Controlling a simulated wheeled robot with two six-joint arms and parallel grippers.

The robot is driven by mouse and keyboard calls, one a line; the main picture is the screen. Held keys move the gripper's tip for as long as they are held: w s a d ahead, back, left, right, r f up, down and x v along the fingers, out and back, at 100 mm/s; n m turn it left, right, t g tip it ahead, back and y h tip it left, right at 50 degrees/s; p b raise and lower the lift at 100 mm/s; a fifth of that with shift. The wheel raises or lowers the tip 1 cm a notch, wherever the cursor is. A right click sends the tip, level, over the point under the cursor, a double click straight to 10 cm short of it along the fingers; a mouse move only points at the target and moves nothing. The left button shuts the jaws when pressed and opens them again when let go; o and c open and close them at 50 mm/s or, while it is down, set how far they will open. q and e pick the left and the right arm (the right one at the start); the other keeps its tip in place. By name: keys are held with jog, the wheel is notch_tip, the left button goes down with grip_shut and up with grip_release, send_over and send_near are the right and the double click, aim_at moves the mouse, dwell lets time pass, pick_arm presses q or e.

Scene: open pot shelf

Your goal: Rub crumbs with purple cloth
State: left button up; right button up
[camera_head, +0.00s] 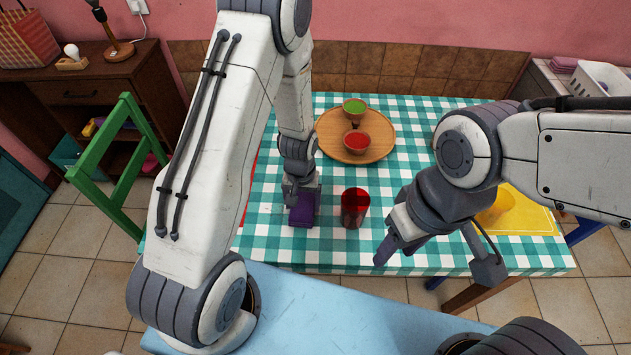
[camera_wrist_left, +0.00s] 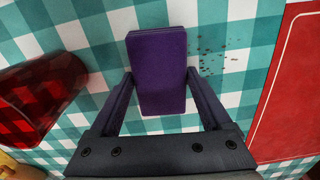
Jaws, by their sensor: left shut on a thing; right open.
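The purple cloth (camera_head: 303,213) looks like a folded block and is held in my left gripper (camera_head: 302,190), low over the checked tablecloth. In the left wrist view the cloth (camera_wrist_left: 158,72) sits between both fingers of the left gripper (camera_wrist_left: 162,100). I cannot tell whether it touches the table. The crumbs (camera_wrist_left: 215,55) are small brown specks on the tablecloth, just right of the cloth in the left wrist view. In the head view I cannot make them out. My right gripper (camera_head: 388,249) is open and empty at the table's front edge, right of the red glass.
A red glass (camera_head: 355,208) stands close to the cloth and also shows in the left wrist view (camera_wrist_left: 40,98). A round wooden tray (camera_head: 384,130) holds bowls of green and red food. A red mat (camera_wrist_left: 292,90) lies beyond the crumbs. A yellow mat (camera_head: 535,222) lies at right.

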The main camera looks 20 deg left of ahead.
pick_arm(q)
jog(key=shift+w+d, duration=0.1)
jog(key=shift+d, duration=0.35)
jog(key=shift+w+d+r, duration=0.1)
jog(key=shift+d, duration=0.25)
notch_tip(320, 180, up, 3)
jog(key=shift+r+p, duration=0.1)
jog(key=shift+p, duration=1)
jog(key=shift+w+d+r+p, duration=0.1)
jog(key=shift+d+r+p, duration=0.1)
jog(key=shift+r+p, duration=0.5)
notch_tip(320, 180, up, 4)
jog(key=p, duration=0.3)
jog(key=shift+f, duration=0.2)
